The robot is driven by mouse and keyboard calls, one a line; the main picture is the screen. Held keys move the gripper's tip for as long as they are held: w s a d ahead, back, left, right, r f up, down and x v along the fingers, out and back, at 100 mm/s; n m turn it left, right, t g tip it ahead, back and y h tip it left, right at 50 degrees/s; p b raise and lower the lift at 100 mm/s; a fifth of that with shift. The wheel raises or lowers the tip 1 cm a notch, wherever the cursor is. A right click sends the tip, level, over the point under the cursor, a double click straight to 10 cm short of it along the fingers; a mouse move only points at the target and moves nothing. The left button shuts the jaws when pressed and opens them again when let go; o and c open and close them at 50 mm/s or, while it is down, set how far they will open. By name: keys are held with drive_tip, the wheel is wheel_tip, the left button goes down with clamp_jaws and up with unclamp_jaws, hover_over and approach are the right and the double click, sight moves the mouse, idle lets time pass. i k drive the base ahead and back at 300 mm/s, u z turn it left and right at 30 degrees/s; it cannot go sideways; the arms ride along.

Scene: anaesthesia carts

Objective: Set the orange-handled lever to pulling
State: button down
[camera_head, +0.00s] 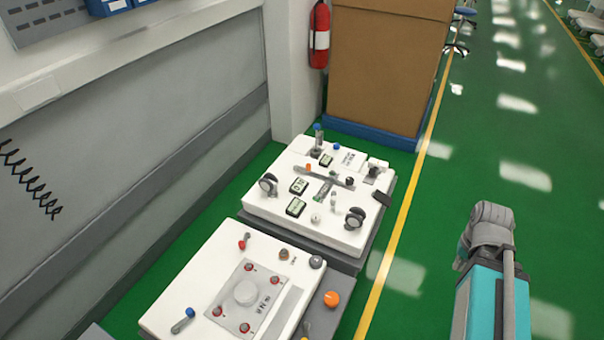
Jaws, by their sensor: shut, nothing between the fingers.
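A small orange-tipped part (308,167) shows on the white top of the far cart (270,212), close to a grey slanted bar (334,180). It may be the orange-handled lever, but it is too small to tell its shape or setting. A larger round orange knob (332,299) sits at the right side of the near cart (180,283). I cannot read any label for pulling. My gripper is not in view; only a teal and grey part of my arm shows at the lower right, apart from both carts.
The near cart also has a red-tipped lever (242,243) and a blue-tipped lever (182,320). A grey wall (140,130) runs along the left. A brown cabinet (385,65) and a fire extinguisher (319,35) stand behind. Green floor (430,215) is free to the right.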

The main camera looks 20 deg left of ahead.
sight(308, 165)
drive_tip(key=u, duration=0.2)
drive_tip(key=i, duration=1.1)
drive_tip(key=u, duration=0.4)
